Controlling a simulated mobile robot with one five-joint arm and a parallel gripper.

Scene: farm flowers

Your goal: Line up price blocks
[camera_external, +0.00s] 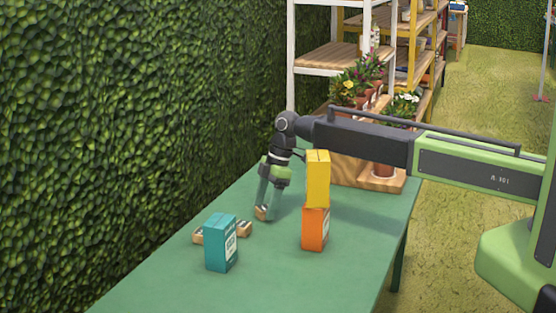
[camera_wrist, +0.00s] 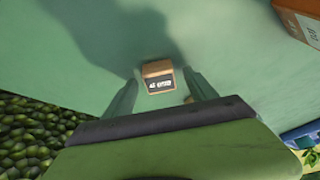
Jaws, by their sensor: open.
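My gripper (camera_external: 268,200) is open and points down at the green table. A small wooden price block (camera_external: 261,212) with a dark label sits at its fingertips. In the wrist view this price block (camera_wrist: 158,73) lies between the two spread fingers, and I cannot tell whether they touch it. Two other wooden price blocks lie nearer the camera, one partly behind the teal box on its left (camera_external: 198,237) and one on its right (camera_external: 243,229). A little wood also shows beside the right finger in the wrist view.
The teal box (camera_external: 218,245) stands on the green table (camera_external: 270,275). A yellow box (camera_external: 317,180) stands on an orange box (camera_external: 314,230) right of my gripper. A wooden crate (camera_external: 350,172) and potted plants are behind. A hedge lines the left. The front table area is clear.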

